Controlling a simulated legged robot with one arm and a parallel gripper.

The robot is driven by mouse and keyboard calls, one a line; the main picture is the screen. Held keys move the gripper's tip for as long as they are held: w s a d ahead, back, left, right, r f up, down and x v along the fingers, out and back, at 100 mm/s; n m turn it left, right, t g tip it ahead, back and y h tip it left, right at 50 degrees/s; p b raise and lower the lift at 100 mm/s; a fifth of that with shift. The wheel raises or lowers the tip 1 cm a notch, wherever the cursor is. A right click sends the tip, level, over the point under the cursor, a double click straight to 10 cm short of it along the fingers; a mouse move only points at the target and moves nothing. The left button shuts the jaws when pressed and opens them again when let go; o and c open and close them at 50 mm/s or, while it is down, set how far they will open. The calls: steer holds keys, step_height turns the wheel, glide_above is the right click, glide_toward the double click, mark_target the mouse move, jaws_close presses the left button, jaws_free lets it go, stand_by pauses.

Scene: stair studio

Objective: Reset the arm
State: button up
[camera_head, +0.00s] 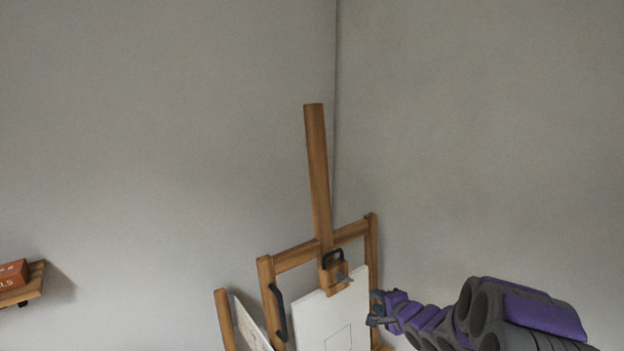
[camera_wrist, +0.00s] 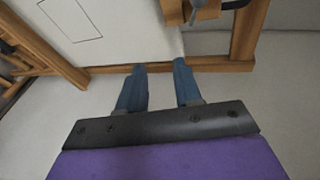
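My gripper (camera_head: 374,308) is at the end of my purple and grey arm, at the lower right of the head view. It appears beside the right edge of a white canvas on a wooden easel (camera_head: 317,180). In the wrist view my gripper (camera_wrist: 159,68) shows two blue fingers spread apart with nothing between them. The white canvas (camera_head: 318,316) carries a drawn outline; it also shows at the upper left of the wrist view (camera_wrist: 120,42). Whether the fingers touch the easel or canvas I cannot tell.
A wooden shelf (camera_head: 22,294) with an orange box (camera_head: 12,273) is on the left wall. Another board (camera_head: 250,327) leans left of the easel. A dark handle (camera_head: 278,312) is on the easel's left side. Grey walls meet behind it; the space above is clear.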

steer(key=s+d+f+n+g+h+b, duration=0.1)
steer(key=s+f+n+g+h+b, duration=0.1)
steer(key=s+b, duration=0.35)
steer(key=s+d+f+n+g+h+b, duration=0.1)
steer(key=s+f+n+g+h+b, duration=0.15)
steer(key=s, duration=0.55)
steer(key=s+d+f+n+g+h+b, duration=0.1)
steer(key=s+f+n+g+h+b, duration=0.15)
steer(key=s, duration=0.45)
steer(key=s+a+f+n+g+y+b, duration=0.1)
steer(key=s+a+f+n+g+b, duration=0.1)
steer(key=s, duration=0.8)
steer(key=s+a+f+n+g+b, duration=0.2)
steer(key=s+b, duration=0.3)
steer(key=s, duration=0.5)
steer(key=s+a+f+n+g+y+b, duration=0.1)
steer(key=s+a+f+n+g+b, duration=0.2)
steer(key=s, duration=0.7)
steer(key=shift+a+y, duration=0.3)
steer(key=shift+a, duration=0.15)
steer(key=shift+w+a, duration=0.1)
